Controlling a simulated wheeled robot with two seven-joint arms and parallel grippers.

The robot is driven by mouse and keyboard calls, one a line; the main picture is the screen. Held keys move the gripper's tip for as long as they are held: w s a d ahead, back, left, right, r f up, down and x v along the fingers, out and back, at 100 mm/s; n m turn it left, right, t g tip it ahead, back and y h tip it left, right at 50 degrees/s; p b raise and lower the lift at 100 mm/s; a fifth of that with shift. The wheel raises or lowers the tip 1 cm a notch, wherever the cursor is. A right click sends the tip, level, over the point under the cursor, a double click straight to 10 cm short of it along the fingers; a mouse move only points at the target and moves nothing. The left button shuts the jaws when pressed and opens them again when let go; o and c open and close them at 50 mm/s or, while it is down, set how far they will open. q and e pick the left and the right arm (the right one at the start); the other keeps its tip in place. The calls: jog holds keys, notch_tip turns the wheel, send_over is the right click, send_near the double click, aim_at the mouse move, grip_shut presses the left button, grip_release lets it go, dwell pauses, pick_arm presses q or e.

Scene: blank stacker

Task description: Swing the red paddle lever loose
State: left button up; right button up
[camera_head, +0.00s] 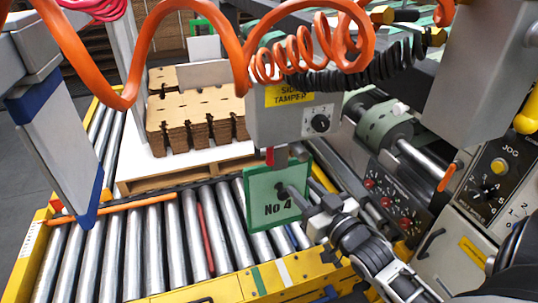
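A small red piece (270,156), which looks like the red paddle lever, shows under the grey box labelled "SIDE TAMPER" (292,118). The box hides its upper part. My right gripper (300,208) reaches in from the lower right, in front of the plate's right side and below the red piece. Its fingers appear apart, with nothing clearly held between them. I cannot tell whether a fingertip touches the plate. My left gripper is not in view.
Brown stacked blanks (192,118) stand on a pallet behind the roller conveyor (140,255). Orange coiled hoses (238,60) hang across the top. A grey panel with a blue edge (62,140) stands left. A control panel marked "JOG" (500,180) is at right.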

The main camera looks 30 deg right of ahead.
aim_at(272, 158)
jog(key=w, duration=1.5)
jog(key=shift+w+d, duration=0.1)
jog(key=shift+d, duration=0.1)
grip_shut()
